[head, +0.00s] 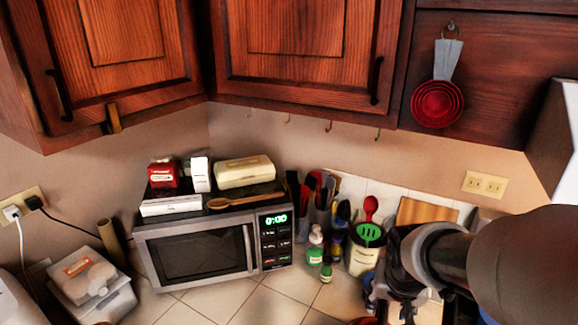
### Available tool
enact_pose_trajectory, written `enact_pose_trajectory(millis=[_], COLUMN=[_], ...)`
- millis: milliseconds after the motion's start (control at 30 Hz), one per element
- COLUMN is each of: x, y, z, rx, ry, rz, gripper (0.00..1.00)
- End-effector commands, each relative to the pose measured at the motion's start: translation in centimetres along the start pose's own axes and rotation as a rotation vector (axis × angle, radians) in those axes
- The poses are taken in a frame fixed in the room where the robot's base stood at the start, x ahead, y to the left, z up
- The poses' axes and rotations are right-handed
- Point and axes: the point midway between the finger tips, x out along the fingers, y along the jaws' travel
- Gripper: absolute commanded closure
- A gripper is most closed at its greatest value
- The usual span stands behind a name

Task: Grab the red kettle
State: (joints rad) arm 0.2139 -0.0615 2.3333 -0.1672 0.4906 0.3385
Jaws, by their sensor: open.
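No whole red kettle can be made out in the head view. A sliver of a red object (362,321) shows at the bottom edge, left of my arm. It is cut off by the frame, and I cannot tell whether it is the kettle. My gripper (398,292) is at the lower right, over the counter, at the end of my dark arm. It is open, with no object visibly held. Its fingers are dark and hard to separate from the things behind. The arm hides part of the counter on the right.
A microwave (197,254) stands on the tiled counter (270,306), with boxes and a wooden spoon on top. Right of it are a green-labelled bottle (315,248) and a utensil crock (362,260). Wooden cupboards (300,50) overhang. Red measuring cups (437,104) hang at upper right.

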Motion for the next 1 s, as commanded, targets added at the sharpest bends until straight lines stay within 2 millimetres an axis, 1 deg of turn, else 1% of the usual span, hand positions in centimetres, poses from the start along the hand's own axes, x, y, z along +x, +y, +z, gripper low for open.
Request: enact_pose_trajectory(millis=[33, 100, 200, 300, 567, 733, 833, 900, 1000], x=[1.6, 3.1, 5.1, 6.5, 8.3, 10.9, 12.2, 12.7, 12.8], y=[0.1, 0.1, 0.1, 0.1, 0.2, 0.9, 0.8, 0.8, 0.8], z=[0.2, 0.2, 0.2, 0.2, 0.2, 0.5, 0.5, 0.5, 0.3], rx=[0.001, 0.001, 0.0, 0.0, 0.001, 0.002, -0.001, -0.001, 0.0], ry=[-0.006, -0.006, -0.005, -0.003, -0.002, -0.004, -0.002, -0.002, 0.0], rz=[0.001, 0.001, 0.001, 0.001, 0.0, 0.001, 0.0, 0.0, 0.0], gripper=[0.57, 0.57, 0.57, 0.57, 0.57, 0.57, 0.57, 0.57, 0.57])
